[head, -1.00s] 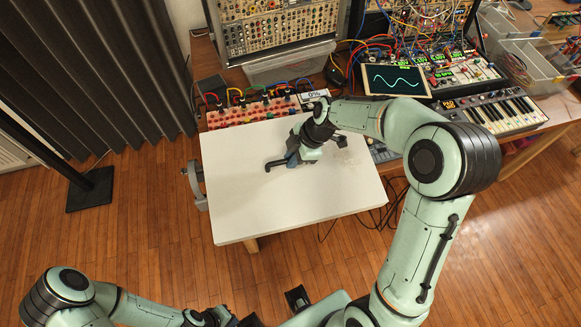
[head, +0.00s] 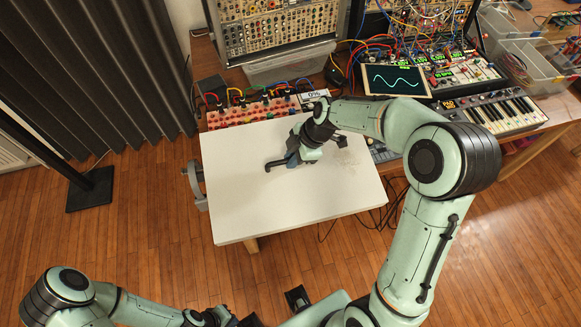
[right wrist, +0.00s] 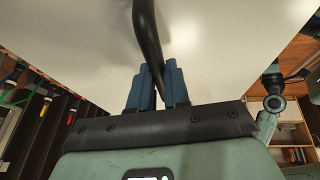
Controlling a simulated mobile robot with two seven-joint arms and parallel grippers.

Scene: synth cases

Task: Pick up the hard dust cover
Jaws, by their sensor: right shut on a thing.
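A large white slab, which looks like the hard dust cover (head: 250,205), lies level in front of the synth cases. A black curved bar like a handle (head: 276,164) is on its top; in the right wrist view the bar (right wrist: 147,35) runs over the white surface. My right gripper (head: 297,157) is shut on this bar, and its blue fingertips (right wrist: 157,88) stand on both sides of it. Whether the slab touches anything below is hidden. My left gripper (head: 218,317) is low at the picture's bottom edge, away from the slab; its jaw opening is unclear.
A grey curved fitting (head: 196,185) sticks out at the slab's left edge. Red modules with cables (head: 255,110) stand close behind it, and a keyboard (head: 500,112) stands at the right. A dark stand (head: 90,190) is on the floor at the left. The floor in front is clear.

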